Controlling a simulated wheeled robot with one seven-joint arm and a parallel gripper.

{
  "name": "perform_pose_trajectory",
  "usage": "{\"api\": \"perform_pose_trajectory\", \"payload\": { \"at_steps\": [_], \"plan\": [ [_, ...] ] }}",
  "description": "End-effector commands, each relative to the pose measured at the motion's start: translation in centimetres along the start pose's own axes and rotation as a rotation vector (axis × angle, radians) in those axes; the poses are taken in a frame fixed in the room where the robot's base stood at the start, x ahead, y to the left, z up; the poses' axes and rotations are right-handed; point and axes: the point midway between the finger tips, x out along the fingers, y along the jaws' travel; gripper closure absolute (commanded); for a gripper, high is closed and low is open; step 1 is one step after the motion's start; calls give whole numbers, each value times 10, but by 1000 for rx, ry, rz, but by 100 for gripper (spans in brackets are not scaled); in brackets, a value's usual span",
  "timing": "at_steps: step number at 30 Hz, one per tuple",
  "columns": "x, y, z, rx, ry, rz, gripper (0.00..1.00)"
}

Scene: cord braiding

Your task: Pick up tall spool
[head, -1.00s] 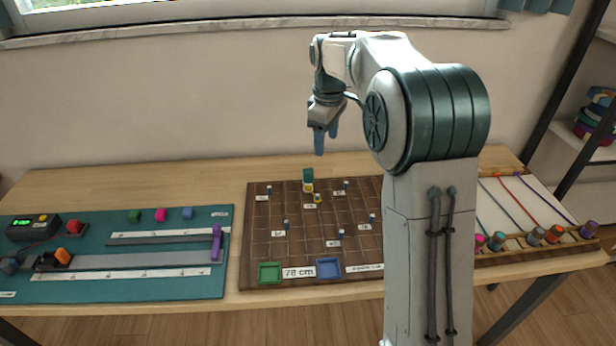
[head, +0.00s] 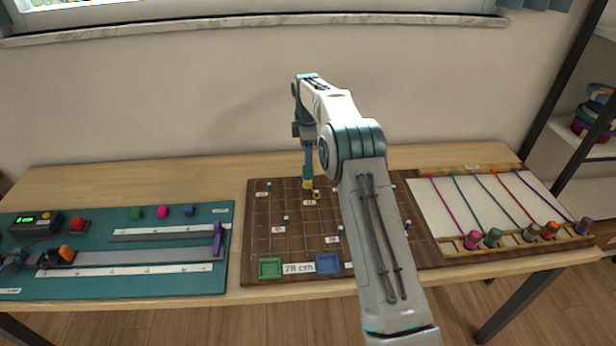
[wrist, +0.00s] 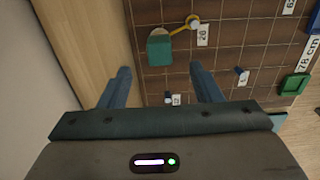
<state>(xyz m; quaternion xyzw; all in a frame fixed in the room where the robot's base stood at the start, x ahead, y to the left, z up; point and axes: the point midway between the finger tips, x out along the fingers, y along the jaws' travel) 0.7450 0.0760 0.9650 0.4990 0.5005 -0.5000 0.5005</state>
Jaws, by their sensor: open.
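The tall spool (head: 308,184) stands upright near the back edge of the brown pegboard (head: 262,232), with a teal top and a yellow lower part. In the wrist view its teal top (wrist: 160,50) lies just beyond the fingertips, roughly centred between them. A yellow strand runs from it to a loop around a nearby peg (wrist: 192,22). My gripper (head: 308,154) points down right above the spool. In the wrist view my gripper (wrist: 160,70) has its two blue fingers apart with nothing between them. Whether a finger touches the spool cannot be told.
Several small blue pegs with number labels stand on the board. A green tray (head: 270,268) and a blue tray (head: 328,264) sit at its front. A teal mat (head: 130,285) lies left; a cord rack (head: 440,205) stands right. My arm hides part of the board.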

Motion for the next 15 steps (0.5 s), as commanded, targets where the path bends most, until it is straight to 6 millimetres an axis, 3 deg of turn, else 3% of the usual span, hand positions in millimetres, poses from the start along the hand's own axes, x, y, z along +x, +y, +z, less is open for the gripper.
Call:
{"api": "perform_pose_trajectory", "payload": {
  "at_steps": [6, 15],
  "plan": [
    [35, 0, 0, 0, 1, -2, 42],
    [61, -1, 0, 1, -1, -4, 42]
  ]
}}
